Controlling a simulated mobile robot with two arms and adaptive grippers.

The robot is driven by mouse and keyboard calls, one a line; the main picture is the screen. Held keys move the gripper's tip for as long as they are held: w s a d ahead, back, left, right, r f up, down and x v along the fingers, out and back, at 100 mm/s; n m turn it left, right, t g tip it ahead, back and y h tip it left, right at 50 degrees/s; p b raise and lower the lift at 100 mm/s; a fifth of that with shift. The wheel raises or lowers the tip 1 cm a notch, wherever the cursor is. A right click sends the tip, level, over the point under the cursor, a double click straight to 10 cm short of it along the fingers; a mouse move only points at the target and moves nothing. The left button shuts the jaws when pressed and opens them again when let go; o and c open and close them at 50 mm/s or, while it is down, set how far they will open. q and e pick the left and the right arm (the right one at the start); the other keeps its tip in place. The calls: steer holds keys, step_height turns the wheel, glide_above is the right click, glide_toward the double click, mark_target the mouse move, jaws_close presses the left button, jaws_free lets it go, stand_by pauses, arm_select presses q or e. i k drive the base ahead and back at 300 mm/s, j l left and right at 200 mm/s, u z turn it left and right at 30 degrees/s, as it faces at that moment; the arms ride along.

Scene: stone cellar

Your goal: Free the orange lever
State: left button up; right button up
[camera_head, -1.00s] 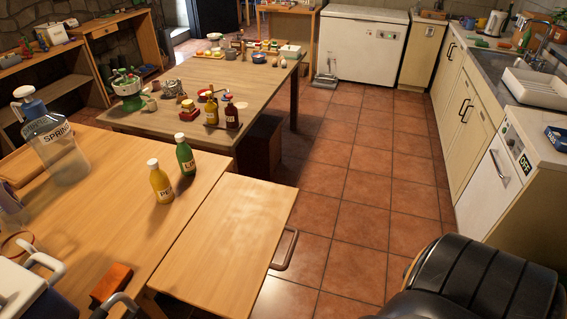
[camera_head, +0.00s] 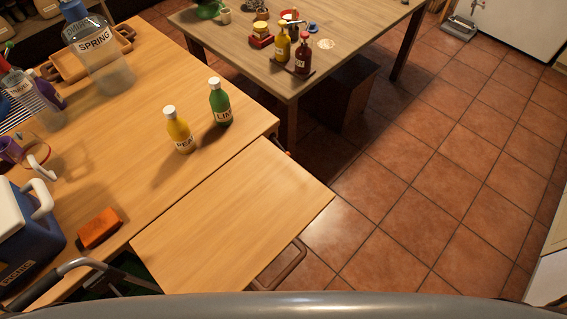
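I cannot make out an orange lever for certain. An orange block-shaped thing (camera_head: 100,228) lies on the near wooden table (camera_head: 150,75), at the lower left, beside a blue cooler (camera_head: 30,238) with a white lid and handle. I cannot tell whether it is part of a lever. Neither of my grippers shows in the head view. A smooth grey curved surface fills the bottom edge and hides what lies behind it.
A yellow bottle (camera_head: 179,131) and a green bottle (camera_head: 220,103) stand near the table's right edge. A bare wooden leaf (camera_head: 235,215) adjoins it. A large SPRING bottle (camera_head: 98,55) stands behind. A second table (camera_head: 345,35) holds sauce bottles. Tiled floor (camera_head: 430,170) at right is clear.

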mark_target(288, 154)
steer(key=l, duration=0.5)
steer(key=l+z, duration=0.15)
steer(key=l, duration=0.7)
